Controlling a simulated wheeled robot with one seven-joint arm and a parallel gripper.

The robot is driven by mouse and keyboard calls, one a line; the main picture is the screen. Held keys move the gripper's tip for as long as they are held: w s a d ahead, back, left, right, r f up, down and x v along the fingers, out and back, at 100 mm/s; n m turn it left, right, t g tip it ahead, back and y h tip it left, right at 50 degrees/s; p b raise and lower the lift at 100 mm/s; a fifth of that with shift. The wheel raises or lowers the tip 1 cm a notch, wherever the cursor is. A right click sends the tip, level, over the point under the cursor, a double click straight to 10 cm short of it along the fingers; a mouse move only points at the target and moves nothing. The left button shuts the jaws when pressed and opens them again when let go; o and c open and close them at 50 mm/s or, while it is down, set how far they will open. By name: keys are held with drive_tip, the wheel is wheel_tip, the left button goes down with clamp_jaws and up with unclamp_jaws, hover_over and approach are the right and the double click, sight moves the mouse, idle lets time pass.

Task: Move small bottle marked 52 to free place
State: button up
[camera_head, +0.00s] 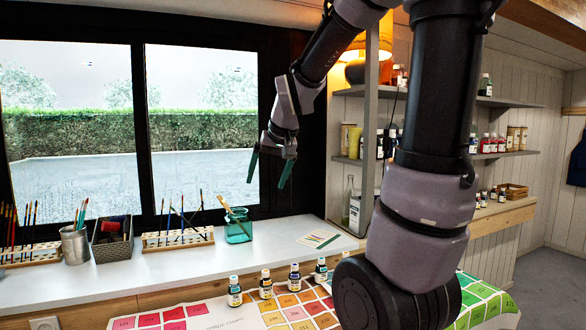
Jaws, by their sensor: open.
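My gripper (270,168) hangs in front of the window with its green-tipped fingers apart and nothing between them. It is high above the white counter. The colour chart (262,309) has numbered swatches. My arm hides its middle.
On the white counter (180,269) stand a teal glass jar (238,226), a brush rack (178,240), a dark basket (112,238) and a metal cup (75,245). A small card (319,239) lies at its right. Shelves (500,155) hold more bottles. The counter's front strip is clear.

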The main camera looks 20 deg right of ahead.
drive_tip(key=s+r+m, duration=0.1)
drive_tip(key=s+r, duration=0.1)
drive_tip(key=s, duration=0.6)
drive_tip(key=s+r+t, duration=0.1)
drive_tip(key=s+r, duration=0.1)
drive_tip(key=s, duration=0.6)
drive_tip(key=shift+r+m+y, duration=0.3)
drive_tip(key=shift+m, duration=0.1)
drive_tip(key=shift+d, duration=0.15)
